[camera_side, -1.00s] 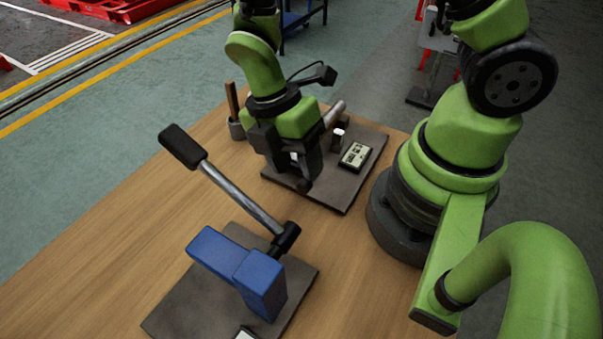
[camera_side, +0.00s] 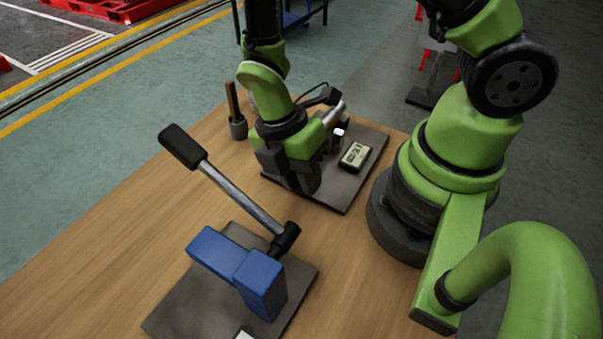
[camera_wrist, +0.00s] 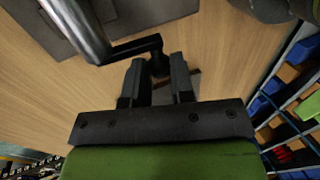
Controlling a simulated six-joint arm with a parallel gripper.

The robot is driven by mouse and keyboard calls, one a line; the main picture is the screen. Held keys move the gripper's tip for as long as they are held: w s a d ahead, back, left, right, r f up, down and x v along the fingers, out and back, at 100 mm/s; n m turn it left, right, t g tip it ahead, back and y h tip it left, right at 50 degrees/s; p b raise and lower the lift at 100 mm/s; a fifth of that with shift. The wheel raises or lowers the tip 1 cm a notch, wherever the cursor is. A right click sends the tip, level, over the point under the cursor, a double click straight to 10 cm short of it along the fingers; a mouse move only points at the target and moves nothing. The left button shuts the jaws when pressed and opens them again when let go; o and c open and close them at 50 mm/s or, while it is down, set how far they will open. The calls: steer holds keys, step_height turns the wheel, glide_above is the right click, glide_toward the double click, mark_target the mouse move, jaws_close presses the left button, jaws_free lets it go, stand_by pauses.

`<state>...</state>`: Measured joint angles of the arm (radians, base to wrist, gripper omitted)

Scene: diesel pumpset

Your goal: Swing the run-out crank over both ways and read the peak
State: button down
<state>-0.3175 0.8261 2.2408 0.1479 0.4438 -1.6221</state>
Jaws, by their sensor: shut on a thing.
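The run-out crank shows in the wrist view as a black arm (camera_wrist: 130,49) on the end of a bright metal shaft (camera_wrist: 80,28). Its dark knob (camera_wrist: 158,66) sits between the two fingers of my gripper (camera_wrist: 157,78), which is shut on it. In the side view my gripper (camera_side: 295,180) is low over the far grey plate (camera_side: 342,192) and hides the crank. The metal shaft (camera_side: 335,114) shows behind it. A small display (camera_side: 355,156) lies on the plate to the right; I cannot read its figures.
A blue block (camera_side: 235,265) with a long black-handled lever (camera_side: 240,195) stands on a nearer grey plate (camera_side: 185,305). A dark holder with a rod (camera_side: 237,125) stands at the table's back edge. Bare wooden table (camera_side: 130,225) lies to the left.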

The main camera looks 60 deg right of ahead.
steer(key=shift+r+g, duration=0.1)
steer(key=shift+g, duration=0.2)
stand_by(0.4)
steer(key=g, duration=0.1)
steer(key=w+g, duration=0.1)
steer(key=g, duration=0.1)
steer(key=r+g, duration=0.1)
steer(key=g, duration=0.1)
steer(key=shift+w+r, duration=0.1)
steer(key=shift+w, duration=0.2)
steer(key=g, duration=0.2)
steer(key=w+g, duration=0.1)
steer(key=shift+r+g, duration=0.25)
steer(key=shift+g, duration=0.05)
steer(key=shift+w+r+g, duration=0.1)
steer(key=shift+w+g, duration=0.2)
steer(key=shift+g, duration=0.45)
steer(key=shift+w+g, duration=0.3)
steer(key=shift+g, duration=0.45)
steer(key=shift+w, duration=0.1)
steer(key=c, duration=1)
jaws_free()
steer(key=shift+r, duration=0.1)
